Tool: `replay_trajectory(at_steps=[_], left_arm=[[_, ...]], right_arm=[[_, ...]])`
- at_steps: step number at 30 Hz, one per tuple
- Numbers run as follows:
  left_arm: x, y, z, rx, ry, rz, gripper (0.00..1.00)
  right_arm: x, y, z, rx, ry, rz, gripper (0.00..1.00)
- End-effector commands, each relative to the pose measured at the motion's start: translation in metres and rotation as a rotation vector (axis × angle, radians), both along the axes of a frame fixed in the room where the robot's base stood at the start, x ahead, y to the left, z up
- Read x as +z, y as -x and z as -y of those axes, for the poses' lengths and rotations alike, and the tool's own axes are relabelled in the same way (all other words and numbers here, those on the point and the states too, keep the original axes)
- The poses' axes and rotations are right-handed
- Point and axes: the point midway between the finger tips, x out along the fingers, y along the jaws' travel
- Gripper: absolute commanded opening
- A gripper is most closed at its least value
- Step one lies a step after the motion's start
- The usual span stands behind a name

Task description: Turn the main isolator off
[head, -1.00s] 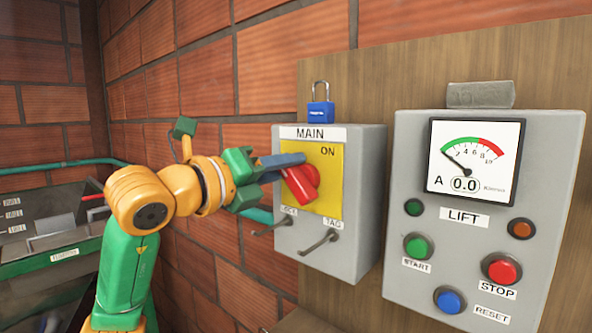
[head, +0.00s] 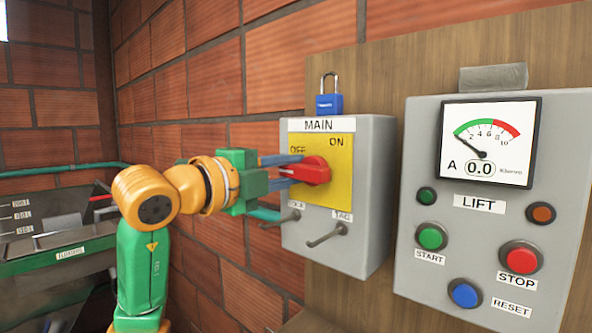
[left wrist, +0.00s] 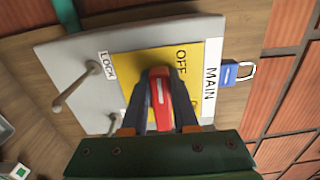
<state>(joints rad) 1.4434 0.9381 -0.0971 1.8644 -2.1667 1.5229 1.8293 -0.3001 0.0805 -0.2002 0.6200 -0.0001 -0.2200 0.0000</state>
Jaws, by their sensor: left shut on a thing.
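The main isolator is a grey box with a yellow plate (head: 338,190) labelled MAIN, with OFF at upper left and ON at upper right. Its red rotary handle (head: 314,170) lies about level across the plate. My left gripper (head: 292,172) reaches in from the left, its two fingers above and below the handle, shut on it. In the left wrist view the red handle (left wrist: 160,98) with a white stripe sits between both fingers, lengthwise with them; the OFF label shows beside it and ON is mostly hidden. My right gripper is not in view.
A blue padlock (head: 329,103) stands on top of the isolator box. Two pegs (head: 327,236) marked LOCK and TAG stick out below the plate. The LIFT panel (head: 478,222), with buttons and a meter reading 0.0, is at right. A brick wall is behind.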

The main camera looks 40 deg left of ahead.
Motion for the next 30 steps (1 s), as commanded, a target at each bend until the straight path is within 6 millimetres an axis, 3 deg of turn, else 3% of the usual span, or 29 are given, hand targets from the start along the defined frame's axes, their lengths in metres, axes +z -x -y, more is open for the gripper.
replay_trajectory(at_steps=[20,21,24,30], left_arm=[[-0.002,-0.0002,0.0019,-0.007,0.059,-0.007,0.0],[-0.0019,-0.0002,0.0018,-0.007,0.059,-0.006,0.3],[-0.0017,-0.0002,0.0016,-0.005,0.059,-0.005,0.57],[-0.0012,0.0001,0.0007,-0.003,0.058,-0.004,0.57]], right_arm=[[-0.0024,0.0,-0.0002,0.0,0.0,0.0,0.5],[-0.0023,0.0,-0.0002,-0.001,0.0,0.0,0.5],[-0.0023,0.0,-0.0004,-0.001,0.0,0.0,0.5],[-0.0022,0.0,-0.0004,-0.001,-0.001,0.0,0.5]])
